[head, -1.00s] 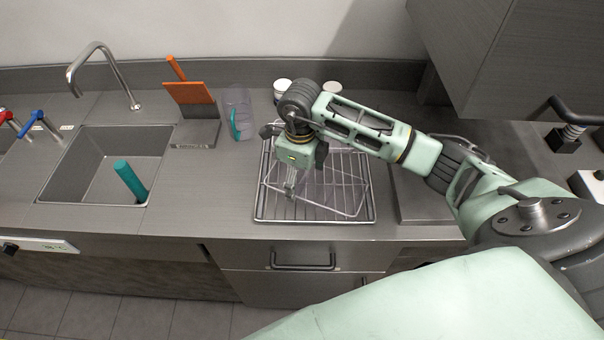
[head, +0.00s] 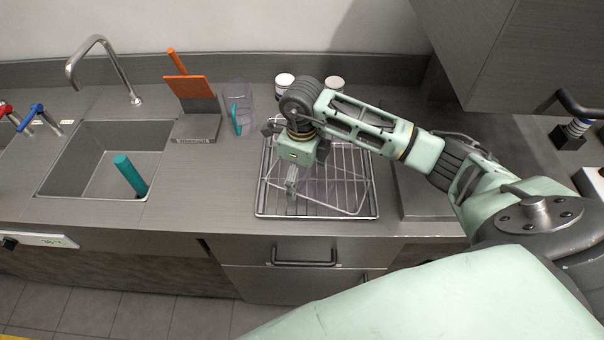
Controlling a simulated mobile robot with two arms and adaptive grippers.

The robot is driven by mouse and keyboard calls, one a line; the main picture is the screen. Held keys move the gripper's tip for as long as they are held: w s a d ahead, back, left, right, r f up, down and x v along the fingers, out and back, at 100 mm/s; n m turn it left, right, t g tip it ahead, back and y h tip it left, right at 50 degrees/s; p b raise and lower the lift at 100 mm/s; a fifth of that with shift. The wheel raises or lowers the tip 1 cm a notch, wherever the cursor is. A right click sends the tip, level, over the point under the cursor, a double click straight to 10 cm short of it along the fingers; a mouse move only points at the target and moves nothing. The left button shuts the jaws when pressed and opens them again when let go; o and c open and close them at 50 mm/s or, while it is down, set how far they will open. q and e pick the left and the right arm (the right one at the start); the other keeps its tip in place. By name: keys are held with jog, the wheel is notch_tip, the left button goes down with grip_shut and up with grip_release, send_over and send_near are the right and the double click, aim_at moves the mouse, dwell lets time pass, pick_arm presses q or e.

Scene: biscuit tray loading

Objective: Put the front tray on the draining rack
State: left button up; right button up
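The draining rack (head: 318,217) is a wire grid on the counter, right of the middle. A clear, see-through tray (head: 335,195) shows faintly as a thin pale outline over the rack, turned at an angle to it. Whether it rests fully on the wires is hard to tell. My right gripper (head: 292,186) points down over the left part of the rack, at the tray's left side. Its fingers look close together, but their grip on the tray edge is unclear. My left gripper is not in view.
A sink (head: 85,193) with a teal cylinder (head: 130,175) is at left. An orange-handled item on a grey stand (head: 198,128) and a clear container with a teal handle (head: 241,100) stand behind. Two white-lidded jars (head: 334,84) stand behind the rack.

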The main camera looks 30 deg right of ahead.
jog(key=shift+o, duration=0.8)
